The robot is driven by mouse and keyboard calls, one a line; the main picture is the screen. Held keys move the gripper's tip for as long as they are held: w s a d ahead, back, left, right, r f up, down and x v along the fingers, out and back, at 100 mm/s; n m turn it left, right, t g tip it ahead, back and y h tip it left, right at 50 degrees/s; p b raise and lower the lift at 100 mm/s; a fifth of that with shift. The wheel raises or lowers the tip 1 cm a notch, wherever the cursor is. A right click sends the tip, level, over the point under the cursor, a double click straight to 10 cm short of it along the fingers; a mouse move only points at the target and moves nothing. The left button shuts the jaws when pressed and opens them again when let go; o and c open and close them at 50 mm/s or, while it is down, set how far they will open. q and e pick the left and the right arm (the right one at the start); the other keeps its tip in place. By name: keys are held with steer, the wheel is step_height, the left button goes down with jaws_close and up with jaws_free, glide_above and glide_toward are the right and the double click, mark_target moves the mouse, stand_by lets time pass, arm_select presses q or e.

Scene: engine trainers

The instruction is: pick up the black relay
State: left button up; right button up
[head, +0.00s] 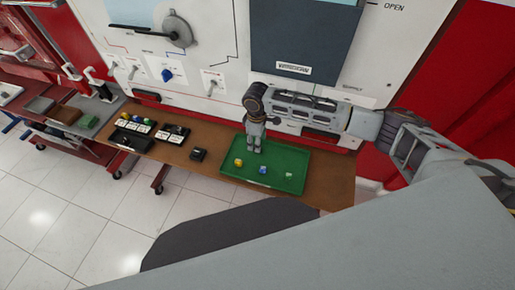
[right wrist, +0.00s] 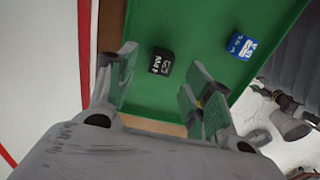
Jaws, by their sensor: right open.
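The black relay (right wrist: 161,62) lies on the green tray in the right wrist view, a small dark cube with white marking. It appears between the fingertips of my right gripper (right wrist: 160,78), beyond them and not held. In the head view my right gripper (head: 254,148) points down over the back left part of the green tray (head: 284,157), and I cannot make out the black relay there. The right fingers are spread and empty. My left gripper is not in view.
A blue relay (head: 262,170), a yellow one (head: 238,162) and a pale one (head: 289,174) lie on the tray. A dark block (head: 198,154) and black holders (head: 172,133) stand left on the wooden table (head: 215,140). The trainer panel (head: 205,50) rises close behind.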

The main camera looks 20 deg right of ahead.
steer(key=shift+f, duration=1.35)
steer(key=c, duration=1)
steer(key=shift+r, duration=0.1)
steer(key=shift+r, duration=4.95)
steer(key=shift+r, duration=0.1)
steer(key=shift+s+a+r+p, duration=0.15)
steer(key=shift+s+r+p, duration=0.25)
steer(key=shift+p, duration=0.5)
steer(key=shift+s+a+r+p, duration=0.2)
steer(key=shift+r+p, duration=0.35)
steer(key=shift+p, duration=0.35)
